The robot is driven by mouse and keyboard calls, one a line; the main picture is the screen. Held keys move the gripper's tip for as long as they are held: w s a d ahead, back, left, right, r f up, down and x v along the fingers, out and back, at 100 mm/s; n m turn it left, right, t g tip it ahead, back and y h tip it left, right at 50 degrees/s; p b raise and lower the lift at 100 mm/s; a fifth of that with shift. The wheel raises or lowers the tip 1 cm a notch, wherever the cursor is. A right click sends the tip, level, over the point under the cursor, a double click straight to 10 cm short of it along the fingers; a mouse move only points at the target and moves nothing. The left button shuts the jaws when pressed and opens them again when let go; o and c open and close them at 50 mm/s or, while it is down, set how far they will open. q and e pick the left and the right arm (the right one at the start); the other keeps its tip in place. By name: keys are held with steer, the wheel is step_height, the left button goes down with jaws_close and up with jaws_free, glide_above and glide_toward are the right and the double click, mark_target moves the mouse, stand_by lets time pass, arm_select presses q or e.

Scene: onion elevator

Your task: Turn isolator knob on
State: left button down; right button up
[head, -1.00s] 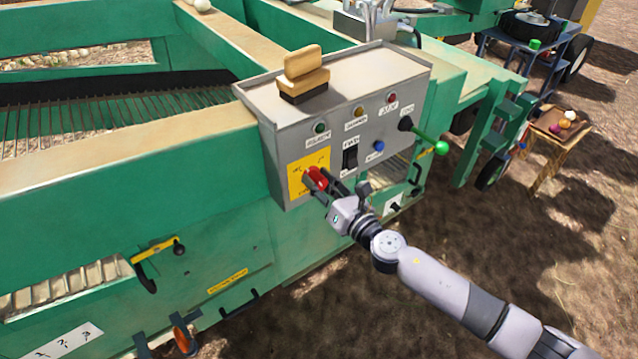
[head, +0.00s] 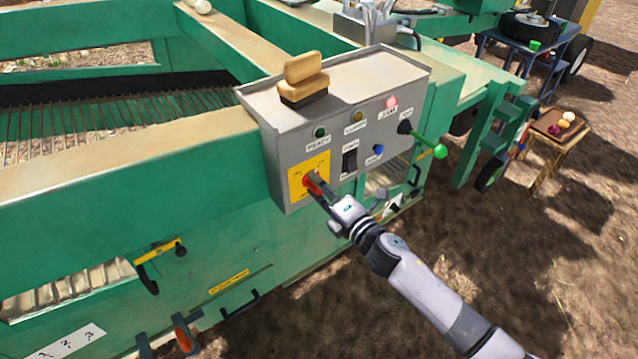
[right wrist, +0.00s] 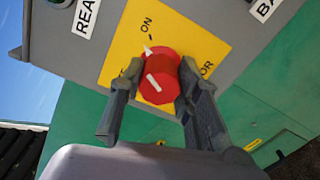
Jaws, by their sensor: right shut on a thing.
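The red isolator knob (head: 308,181) sits on a yellow plate (head: 296,186) at the lower left of the grey control box. My right gripper (head: 314,184) is shut on it. In the right wrist view the red knob (right wrist: 158,76) is between the two dark fingers of my right gripper (right wrist: 160,80). The yellow plate (right wrist: 190,38) reads ON above the knob; its other lettering is partly hidden by the fingers. A white mark on the knob's rim lies close to the ON line. My left gripper is not in view.
The grey control box (head: 300,150) has a bright red JAM lamp (head: 391,102), a black switch (head: 350,160), a blue button (head: 378,149) and a green-tipped lever (head: 439,152). A wooden brush (head: 304,78) lies on top. Open soil is to the right.

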steer(key=shift+m+p, duration=0.35)
steer(key=shift+m, duration=1.25)
steer(key=o, duration=1.1)
steer(key=v, duration=1.2)
